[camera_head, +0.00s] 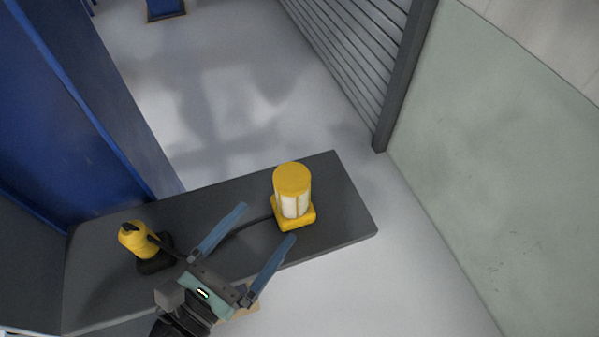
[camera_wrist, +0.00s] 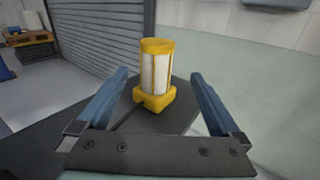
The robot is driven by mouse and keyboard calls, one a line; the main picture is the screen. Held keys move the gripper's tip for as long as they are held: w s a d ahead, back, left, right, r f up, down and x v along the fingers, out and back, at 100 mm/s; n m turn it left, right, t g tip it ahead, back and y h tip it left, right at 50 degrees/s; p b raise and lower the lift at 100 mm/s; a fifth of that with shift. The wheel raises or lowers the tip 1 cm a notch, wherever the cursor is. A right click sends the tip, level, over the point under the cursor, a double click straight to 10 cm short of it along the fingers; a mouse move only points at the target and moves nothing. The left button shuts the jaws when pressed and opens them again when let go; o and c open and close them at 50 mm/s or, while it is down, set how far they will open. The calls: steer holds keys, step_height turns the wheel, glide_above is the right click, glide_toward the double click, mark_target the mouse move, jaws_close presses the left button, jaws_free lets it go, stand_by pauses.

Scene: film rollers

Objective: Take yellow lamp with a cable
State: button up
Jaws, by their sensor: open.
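The yellow lamp (camera_head: 293,196) stands upright on a dark shelf, with a yellow cap, white sides and a square yellow base. Its dark cable (camera_head: 247,226) runs left from the base across the shelf top, partly hidden behind my gripper. My gripper (camera_head: 268,224) is open, with its two blue fingers pointing at the lamp, which is just beyond the fingertips. In the wrist view the lamp (camera_wrist: 155,75) stands upright, centred between the open fingers and ahead of them. Nothing is held.
The dark shelf (camera_head: 345,205) ends just right of the lamp. A yellow and black tool (camera_head: 138,240) stands on its left part. A blue cabinet (camera_head: 60,110) rises at the left, and a grey-green wall (camera_head: 480,150) at the right. Open floor lies behind the shelf.

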mark_target(286, 198)
steer(key=x, duration=0.7)
steer(key=shift+r+p, duration=0.1)
steer(key=shift+p, duration=0.3)
steer(key=shift+a+f+p+x, duration=0.1)
steer(key=shift+f+p+x, duration=0.05)
steer(key=shift+x, duration=0.8)
steer(key=shift+a+f+p+x, duration=0.1)
steer(key=shift+f+x, duration=0.05)
steer(key=shift+x, duration=0.8)
steer(key=shift+a+f+p+x, duration=0.1)
steer(key=shift+f+p+x, duration=0.05)
steer(key=shift+x, duration=0.85)
steer(key=shift+w, duration=0.1)
jaws_close()
steer(key=shift+r, duration=0.1)
